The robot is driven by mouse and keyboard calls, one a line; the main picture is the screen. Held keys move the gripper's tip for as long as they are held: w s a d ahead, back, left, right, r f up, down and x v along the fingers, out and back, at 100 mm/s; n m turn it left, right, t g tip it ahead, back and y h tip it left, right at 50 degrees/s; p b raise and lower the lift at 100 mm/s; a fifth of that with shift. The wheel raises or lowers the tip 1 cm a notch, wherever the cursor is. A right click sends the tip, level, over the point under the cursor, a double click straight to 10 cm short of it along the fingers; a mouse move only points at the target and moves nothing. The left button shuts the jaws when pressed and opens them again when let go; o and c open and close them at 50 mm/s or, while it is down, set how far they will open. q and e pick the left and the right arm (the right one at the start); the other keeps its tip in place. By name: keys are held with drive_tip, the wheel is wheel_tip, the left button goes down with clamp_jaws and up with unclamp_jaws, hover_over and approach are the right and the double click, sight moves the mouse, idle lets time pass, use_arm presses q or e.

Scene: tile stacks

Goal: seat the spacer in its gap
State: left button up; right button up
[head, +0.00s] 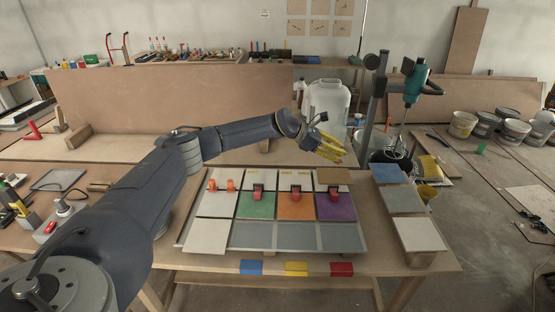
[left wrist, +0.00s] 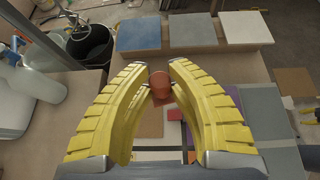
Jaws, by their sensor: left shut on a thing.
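My left gripper (head: 334,150) is above the back right of the tile board (head: 370,250). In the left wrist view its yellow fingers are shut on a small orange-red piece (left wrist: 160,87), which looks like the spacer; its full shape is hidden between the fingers. On the board are green (head: 257,207), orange (head: 296,209) and purple (head: 336,210) tiles, with a red clip-like piece (head: 335,194) on the purple one and similar ones on the other two. Two small orange pieces (head: 231,185) stand at the left pale tiles. I cannot tell which gap is the spacer's.
Blue (head: 386,174), grey (head: 404,200) and white (head: 419,234) tiles lie in a row on the table's right side. A white jug (head: 326,103) and a mixer stand (head: 376,100) are behind the table. Blue, yellow and red patches mark the front edge.

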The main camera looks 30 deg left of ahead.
use_arm(q)
drive_tip(key=s+a+f+m+g+h, duration=0.1)
drive_tip(key=s+a+f, duration=0.1)
drive_tip(key=a, duration=0.3)
drive_tip(key=s+a+f+m+g, duration=0.1)
drive_tip(key=s+a+f, duration=0.1)
drive_tip(key=a, duration=0.3)
drive_tip(key=m, duration=0.1)
hover_over(277, 185)
drive_tip(key=shift+g, duration=0.3)
drive_tip(key=shift+d+f, duration=0.1)
drive_tip(key=shift+f, duration=2.85)
drive_tip(key=shift+f, duration=0.3)
drive_tip(key=shift+f, duration=0.7)
drive_tip(key=o, duration=0.8)
drive_tip(key=shift+o, duration=0.2)
